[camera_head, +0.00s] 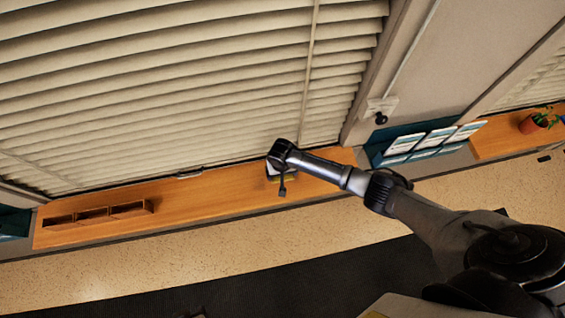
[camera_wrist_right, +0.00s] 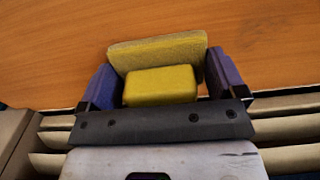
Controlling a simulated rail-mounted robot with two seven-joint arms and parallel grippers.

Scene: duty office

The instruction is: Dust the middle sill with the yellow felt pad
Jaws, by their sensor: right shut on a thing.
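The middle sill (camera_head: 215,200) is a long orange wooden ledge under the large blind in the head view; its wood grain (camera_wrist_right: 45,45) fills the top of the right wrist view. My right gripper (camera_wrist_right: 161,84) has its blue fingers closed on the yellow block of the felt pad (camera_wrist_right: 160,86). The pad's wider, duller yellow part shows beyond the block, against the sill. I cannot tell whether it touches the wood. In the head view my right gripper (camera_head: 281,176) is over the right part of the sill, mostly hidden by its wrist. My left gripper is not in view.
A low wooden compartment tray (camera_head: 100,213) stands at the sill's left end. Slatted blinds (camera_head: 180,90) rise behind the sill. A teal rack with leaflets (camera_head: 425,143) and another sill with a potted plant (camera_head: 537,121) are at right. The sill between tray and gripper looks clear.

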